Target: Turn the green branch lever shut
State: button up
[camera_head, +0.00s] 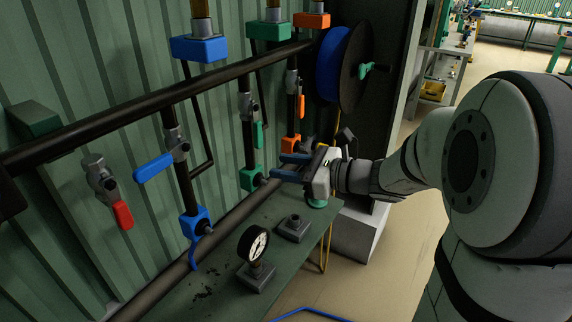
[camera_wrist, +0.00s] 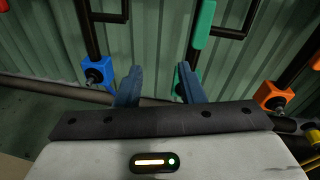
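The green branch lever (camera_head: 259,135) hangs down from its valve (camera_head: 247,106), alongside the dark branch pipe, in the head view. In the wrist view the green lever (camera_wrist: 204,24) shows at the top, right of centre, above and beyond the right fingertip. My gripper (camera_head: 281,167) is at the right of the green branch, lower than the lever, with its blue fingers pointing left. In the wrist view my gripper (camera_wrist: 158,72) has its fingers apart with nothing between them. The lever is apart from the fingers.
A green block (camera_head: 250,178) sits low on the branch near the fingers. Neighbouring branches carry a blue lever (camera_head: 153,167) and an orange lever (camera_head: 301,106). A red lever (camera_head: 122,215) hangs at left. A gauge (camera_head: 257,245) stands on the bench below. A hose reel (camera_head: 333,66) is behind.

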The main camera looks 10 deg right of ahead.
aim_at(257, 127)
jog(key=shift+w+a+f+m+t+b, duration=0.25)
jog(key=shift+w+a+m+t, duration=0.4)
jog(key=shift+w, duration=0.85)
jog(key=shift+w+a+f+m+t+b, duration=0.25)
jog(key=shift+w+a+m, duration=0.4)
jog(key=shift+w, duration=0.9)
jog(key=shift+w+a+f+m+t+b, duration=0.15)
jog(key=shift+w+a+m+t+b, duration=0.2)
jog(key=shift+w+a, duration=0.85)
jog(key=shift+w+d, duration=0.3)
jog(key=shift+c, duration=0.3)
